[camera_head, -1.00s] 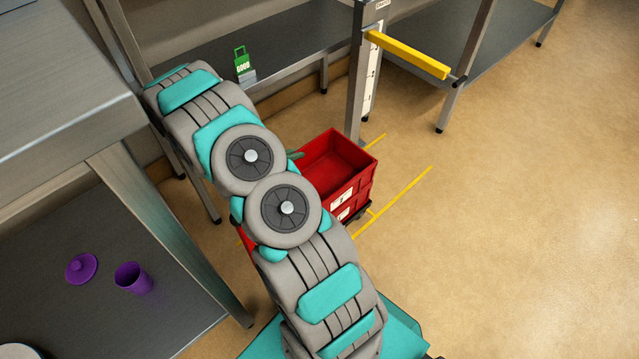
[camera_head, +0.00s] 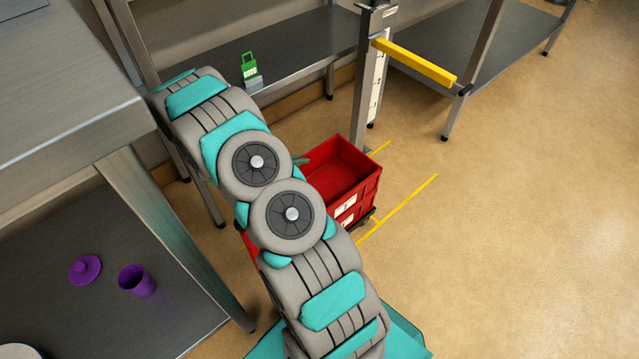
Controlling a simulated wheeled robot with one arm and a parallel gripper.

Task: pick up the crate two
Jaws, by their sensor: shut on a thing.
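A red open-topped crate (camera_head: 362,172) sits at the top of a short red stack beside the grey post, with white labels on its front side. Its inside looks empty where I can see it. Another red crate (camera_head: 364,211) shows under it. My arm crosses in front and hides the stack's left part. A small dark teal piece, apparently part of my gripper (camera_head: 300,161), shows at the upper crate's left rim. The gripper is shut on the crate there; its fingers are mostly hidden behind my arm.
A post with a yellow bar (camera_head: 415,61) stands just behind the crates. Yellow floor lines (camera_head: 405,205) run beside them. A steel table is at left, with a purple cup (camera_head: 137,281) and purple lid (camera_head: 85,270) on its lower shelf. Floor at right is clear.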

